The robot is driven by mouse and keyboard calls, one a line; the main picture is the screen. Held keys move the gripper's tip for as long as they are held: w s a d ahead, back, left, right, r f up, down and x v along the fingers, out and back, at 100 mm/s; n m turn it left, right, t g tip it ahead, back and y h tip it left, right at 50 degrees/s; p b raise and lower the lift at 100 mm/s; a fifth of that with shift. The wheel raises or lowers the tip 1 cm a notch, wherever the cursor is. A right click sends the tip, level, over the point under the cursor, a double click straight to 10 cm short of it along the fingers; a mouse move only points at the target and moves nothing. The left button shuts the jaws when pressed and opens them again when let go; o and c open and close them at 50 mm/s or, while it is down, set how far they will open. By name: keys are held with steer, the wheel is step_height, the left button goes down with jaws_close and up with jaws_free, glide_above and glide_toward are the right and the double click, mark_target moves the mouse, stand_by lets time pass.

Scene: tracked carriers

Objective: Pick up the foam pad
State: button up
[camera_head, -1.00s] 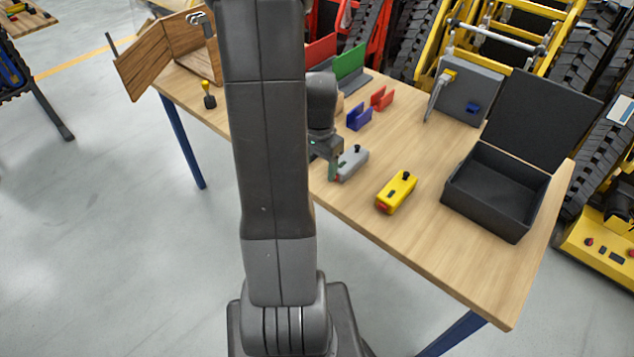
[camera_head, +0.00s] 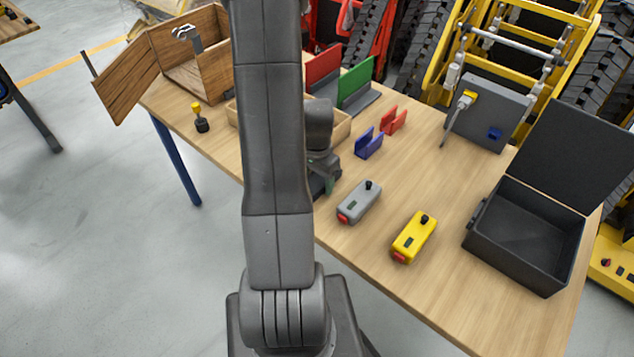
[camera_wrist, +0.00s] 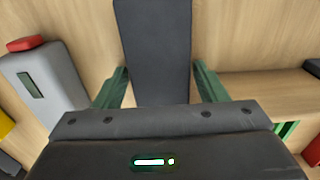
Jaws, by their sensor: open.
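The foam pad appears to be the long dark grey block (camera_wrist: 153,45) in the wrist view, running from the top edge down toward my gripper body. My gripper (camera_wrist: 160,82) is open, with one green finger on each side of the pad. Gaps of tabletop show between the pad and the fingers, and the pad's near end is hidden by the gripper body. In the head view my gripper (camera_head: 328,186) is low over the table's near edge, left of the grey remote. The pad there is mostly hidden by my arm.
A grey remote (camera_head: 359,202) and a yellow remote (camera_head: 414,237) lie to the right. An open black case (camera_head: 525,245) stands further right. Blue and red holders, a wooden tray (camera_head: 342,131) and an open wooden box (camera_head: 195,75) lie behind or left.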

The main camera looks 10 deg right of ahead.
steer(key=c, duration=0.7)
steer(key=shift+c, duration=0.2)
